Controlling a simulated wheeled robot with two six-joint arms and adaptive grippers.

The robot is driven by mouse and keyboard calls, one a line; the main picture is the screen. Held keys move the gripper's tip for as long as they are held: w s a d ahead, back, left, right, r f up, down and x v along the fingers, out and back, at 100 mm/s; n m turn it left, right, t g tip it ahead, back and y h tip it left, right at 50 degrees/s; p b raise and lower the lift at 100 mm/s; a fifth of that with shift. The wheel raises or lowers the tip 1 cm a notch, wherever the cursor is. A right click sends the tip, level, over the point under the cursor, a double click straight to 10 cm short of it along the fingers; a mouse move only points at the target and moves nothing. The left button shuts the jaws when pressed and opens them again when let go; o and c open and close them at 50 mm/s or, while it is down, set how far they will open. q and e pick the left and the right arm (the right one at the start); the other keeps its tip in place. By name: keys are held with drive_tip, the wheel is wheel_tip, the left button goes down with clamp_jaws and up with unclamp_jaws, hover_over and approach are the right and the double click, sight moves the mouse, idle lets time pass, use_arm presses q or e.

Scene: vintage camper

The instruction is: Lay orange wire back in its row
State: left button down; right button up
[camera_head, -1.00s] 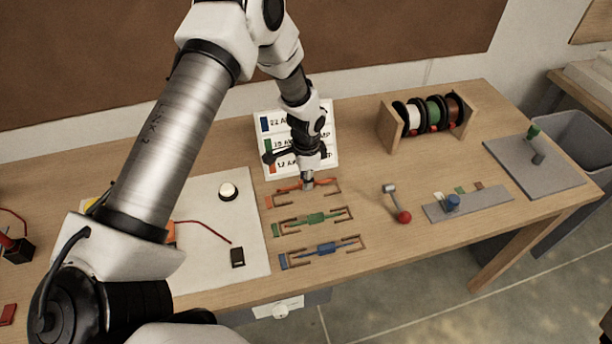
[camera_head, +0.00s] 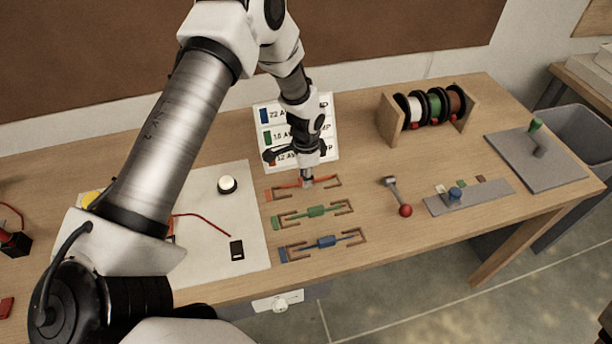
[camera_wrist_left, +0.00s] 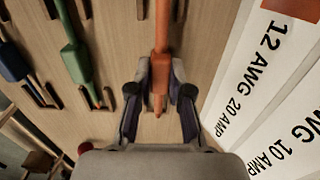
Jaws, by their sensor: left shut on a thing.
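The orange wire (camera_head: 287,186) is in the back row, between brown brackets (camera_head: 333,183). My left gripper (camera_head: 307,182) points down at this row and is shut on the wire. In the left wrist view the orange wire (camera_wrist_left: 162,35) runs lengthwise between the fingers (camera_wrist_left: 160,82), with its end sticking out behind the fingertips. Brown posts (camera_wrist_left: 140,9) stand on both sides of the wire farther along. Whether the wire touches the table is hard to tell. My right gripper is out of view.
The green wire (camera_head: 316,211) and blue wire (camera_head: 326,241) lie in their rows in front. A spool rack (camera_head: 470,116), a lever with a red knob (camera_head: 405,210) and a grey strip (camera_head: 490,194) are to the right.

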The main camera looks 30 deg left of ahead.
use_arm(q)
drive_tip(key=shift+s+d, duration=0.1)
drive_tip(key=shift+s, duration=0.05)
drive_tip(key=shift+f+b, duration=0.45)
drive_tip(key=shift+f, duration=0.25)
idle(0.6)
drive_tip(key=c, duration=1)
unclamp_jaws()
drive_tip(key=shift+r, duration=0.1)
wheel_tip(320, 180, up, 12)
